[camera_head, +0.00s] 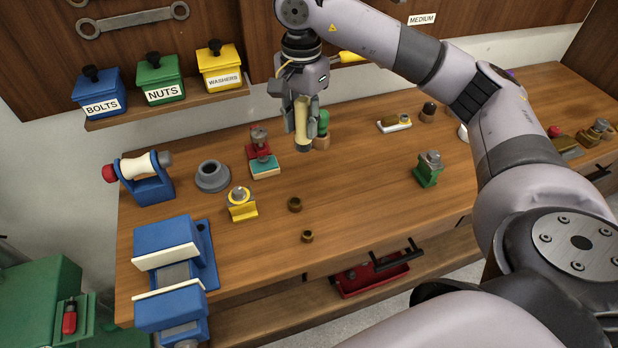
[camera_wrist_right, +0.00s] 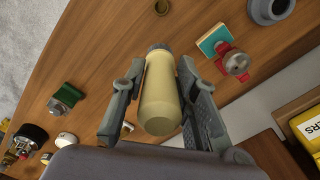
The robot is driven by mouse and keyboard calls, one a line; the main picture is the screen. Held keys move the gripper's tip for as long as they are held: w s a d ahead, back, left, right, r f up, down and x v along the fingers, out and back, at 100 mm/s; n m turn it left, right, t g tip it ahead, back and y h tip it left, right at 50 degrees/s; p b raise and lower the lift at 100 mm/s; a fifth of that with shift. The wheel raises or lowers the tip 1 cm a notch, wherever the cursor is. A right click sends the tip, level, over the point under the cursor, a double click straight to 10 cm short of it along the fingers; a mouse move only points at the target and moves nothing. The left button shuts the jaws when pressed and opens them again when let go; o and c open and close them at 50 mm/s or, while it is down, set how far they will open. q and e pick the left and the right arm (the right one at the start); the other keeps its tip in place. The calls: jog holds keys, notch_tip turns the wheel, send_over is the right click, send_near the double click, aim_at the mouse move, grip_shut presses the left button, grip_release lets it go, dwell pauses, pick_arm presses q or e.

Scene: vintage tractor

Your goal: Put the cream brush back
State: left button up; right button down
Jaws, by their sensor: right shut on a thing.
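The cream brush (camera_head: 303,130) is held upright in my right gripper (camera_head: 301,112), over the back middle of the wooden bench. Its lower end is a dull brownish band, just above or at the bench top; I cannot tell if it touches. In the right wrist view the cream handle (camera_wrist_right: 161,95) lies between the two fingers of my right gripper (camera_wrist_right: 160,85), with a dark grey far end. Right behind it in the head view stands a green-topped thing in a small wooden base (camera_head: 322,138), partly hidden. My left gripper is not in view.
Labelled bins (camera_head: 160,80) sit on a shelf behind.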

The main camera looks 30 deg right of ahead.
jog(key=w+d+r+m, duration=0.3)
jog(key=d+r+m, duration=0.1)
jog(key=d+m, duration=0.15)
jog(key=shift+m, duration=0.55)
jog(key=f, duration=0.6)
jog(key=f+p, duration=0.1)
jog(key=f, duration=0.6)
jog(key=f+p, duration=0.1)
jog(key=f, duration=0.5)
jog(key=shift+s+a+f, duration=0.15)
jog(key=shift+a+f, duration=0.1)
jog(key=shift+f, duration=0.15)
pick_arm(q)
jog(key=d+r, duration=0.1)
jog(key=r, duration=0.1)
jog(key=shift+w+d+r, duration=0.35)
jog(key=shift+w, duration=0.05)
pick_arm(e)
jog(key=shift+f, duration=0.1)
jog(key=shift+f, duration=0.15)
jog(key=c, duration=1.3)
grip_release()
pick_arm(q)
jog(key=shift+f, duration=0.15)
pick_arm(e)
jog(key=shift+o, duration=0.3)
